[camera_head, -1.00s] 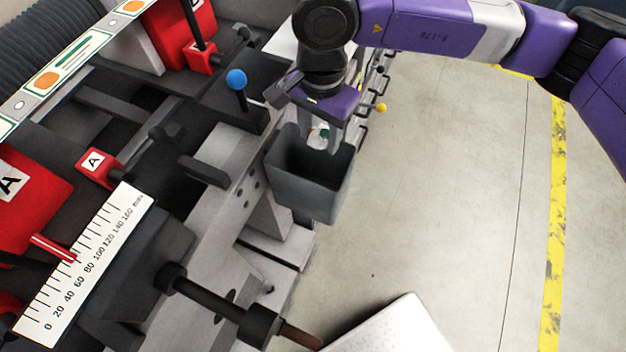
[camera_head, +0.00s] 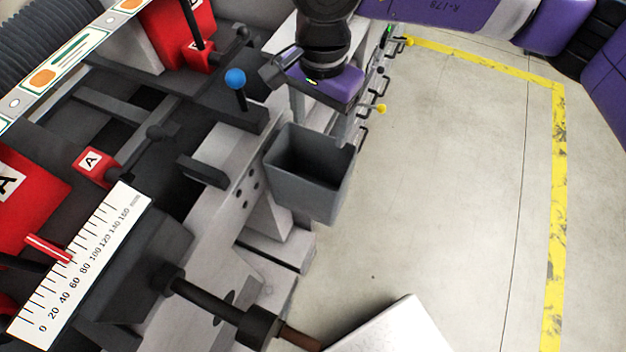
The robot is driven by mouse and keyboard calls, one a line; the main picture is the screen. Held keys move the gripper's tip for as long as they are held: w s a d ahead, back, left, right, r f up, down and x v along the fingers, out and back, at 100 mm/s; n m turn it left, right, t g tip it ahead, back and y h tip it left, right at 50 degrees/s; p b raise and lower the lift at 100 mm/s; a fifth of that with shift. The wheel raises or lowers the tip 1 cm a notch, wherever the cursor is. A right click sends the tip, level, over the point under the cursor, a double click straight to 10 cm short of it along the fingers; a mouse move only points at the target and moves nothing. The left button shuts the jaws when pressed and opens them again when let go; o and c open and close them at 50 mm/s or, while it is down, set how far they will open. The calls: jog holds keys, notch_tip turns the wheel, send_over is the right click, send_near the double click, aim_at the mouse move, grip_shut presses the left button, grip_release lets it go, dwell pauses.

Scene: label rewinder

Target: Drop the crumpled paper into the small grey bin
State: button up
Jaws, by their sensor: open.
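The small grey bin (camera_head: 308,190) hangs at the right side of the machine frame, open at the top. Its inside is dark, and its floor is hidden behind the front wall. My gripper (camera_head: 320,118) is above the far rim of the bin, pointing down. Its fingers are apart, one near the back left corner and one near the back right. Nothing shows between them. The crumpled paper is not visible in this view.
A blue-knobbed lever (camera_head: 236,80) stands left of my gripper. A yellow-knobbed lever (camera_head: 381,108) is to its right. A black shaft (camera_head: 208,303) juts out in front of the bin. The floor (camera_head: 440,200) to the right is clear.

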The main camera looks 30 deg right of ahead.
notch_tip(320, 180, up, 4)
jog(key=shift+r+b, duration=0.2)
jog(key=shift+b, duration=0.1)
dwell(0.4)
